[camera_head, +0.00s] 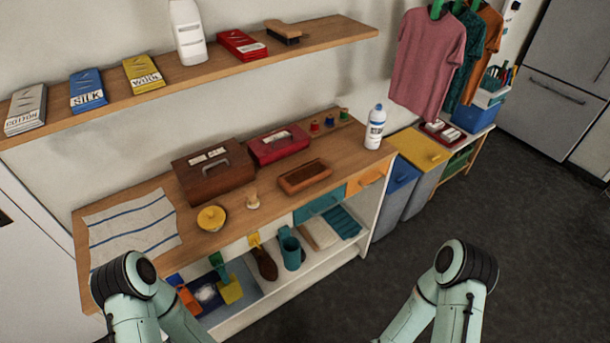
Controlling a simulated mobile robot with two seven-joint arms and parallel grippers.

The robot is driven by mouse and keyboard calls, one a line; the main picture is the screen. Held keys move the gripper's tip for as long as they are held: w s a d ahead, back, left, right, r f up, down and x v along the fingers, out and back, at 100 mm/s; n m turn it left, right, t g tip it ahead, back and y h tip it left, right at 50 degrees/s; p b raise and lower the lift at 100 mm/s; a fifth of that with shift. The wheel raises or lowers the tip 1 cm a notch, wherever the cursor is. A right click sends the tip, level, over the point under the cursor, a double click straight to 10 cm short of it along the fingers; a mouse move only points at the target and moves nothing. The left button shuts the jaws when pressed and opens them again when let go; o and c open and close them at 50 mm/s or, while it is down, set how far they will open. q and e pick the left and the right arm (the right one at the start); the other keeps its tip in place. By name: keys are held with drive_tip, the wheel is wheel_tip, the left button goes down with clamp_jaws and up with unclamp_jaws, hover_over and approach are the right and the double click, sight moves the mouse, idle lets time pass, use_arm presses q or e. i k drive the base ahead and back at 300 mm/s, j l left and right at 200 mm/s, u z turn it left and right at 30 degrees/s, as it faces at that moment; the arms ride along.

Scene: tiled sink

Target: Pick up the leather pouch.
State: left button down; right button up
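A dark brown, rounded item that looks like the leather pouch (264,263) hangs below a yellow clip under the front edge of the wooden counter (200,253). It is small, and I cannot be sure of its material. A flat brown open-topped tray-like item (305,177) lies on the counter above and to the right. Only bent links of my two arms show, at the bottom left and bottom right. Both of my grippers are out of view, and no gripper is seen at the pouch.
A teal mug-like holder (290,249) hangs just right of the pouch. Coloured items hang to its left, over a lower shelf. A brown case (213,170), a red box (278,145) and a yellow-lidded bowl (211,218) stand on the counter. Dark floor is open at right.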

sight(297, 179)
drive_tip(key=u, duration=0.9)
drive_tip(key=l+u, duration=0.25)
drive_tip(key=u, duration=0.2)
drive_tip(key=l+u, duration=0.2)
drive_tip(key=u, duration=0.3)
drive_tip(key=l+u, duration=0.25)
drive_tip(key=u, duration=0.2)
drive_tip(key=k+l+u, duration=0.2)
drive_tip(key=l+u, duration=0.2)
drive_tip(key=k+l+u, duration=0.4)
drive_tip(key=i+l, duration=0.1)
